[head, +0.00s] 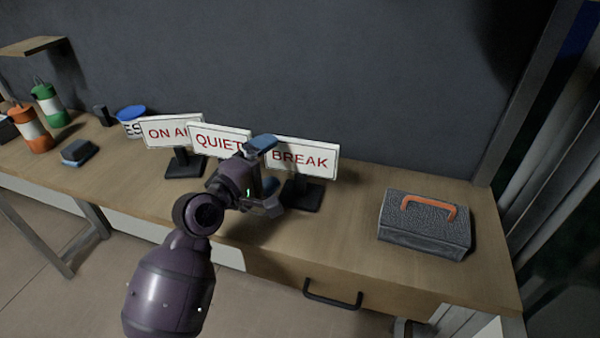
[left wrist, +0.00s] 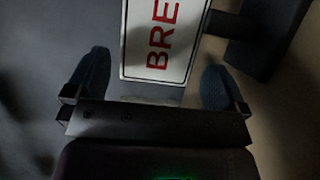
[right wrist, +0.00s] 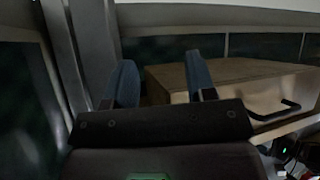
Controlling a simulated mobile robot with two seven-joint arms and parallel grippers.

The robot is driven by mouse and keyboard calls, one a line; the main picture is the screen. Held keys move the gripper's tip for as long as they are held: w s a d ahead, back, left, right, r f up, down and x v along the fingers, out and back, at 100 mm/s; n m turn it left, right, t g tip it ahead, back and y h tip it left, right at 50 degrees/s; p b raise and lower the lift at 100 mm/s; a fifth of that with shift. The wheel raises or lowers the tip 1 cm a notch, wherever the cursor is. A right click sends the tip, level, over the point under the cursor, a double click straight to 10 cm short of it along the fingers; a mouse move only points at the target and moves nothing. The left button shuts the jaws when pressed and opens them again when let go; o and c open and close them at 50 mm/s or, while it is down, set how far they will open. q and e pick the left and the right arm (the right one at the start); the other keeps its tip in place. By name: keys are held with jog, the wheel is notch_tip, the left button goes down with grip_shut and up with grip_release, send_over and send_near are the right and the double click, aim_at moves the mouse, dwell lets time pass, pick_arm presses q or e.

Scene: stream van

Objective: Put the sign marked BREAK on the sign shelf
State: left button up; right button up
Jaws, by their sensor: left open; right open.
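The BREAK sign (head: 306,156), white with red letters on a dark stand, stands upright on the bench. My left gripper (head: 265,166) is open at the sign's left end. In the left wrist view the sign (left wrist: 160,40) shows between the spread blue fingers of the left gripper (left wrist: 155,78), which are not closed on it. A wooden shelf (head: 32,45) is on the wall at the far left; I cannot read any mark on it. My right gripper (right wrist: 162,82) is open and empty, seen only in the right wrist view, with the bench drawer (right wrist: 235,85) beyond it.
The QUIET sign (head: 215,140) and the ON AIR sign (head: 168,131) stand left of BREAK. A grey case (head: 425,225) with an orange handle is at the right. The bench front is mostly clear.

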aim_at(278, 155)
pick_arm(q)
jog(key=shift+x, duration=2.8)
jog(key=shift+w+a+r, duration=0.1)
jog(key=shift+a, duration=0.05)
jog(key=shift+c, duration=0.2)
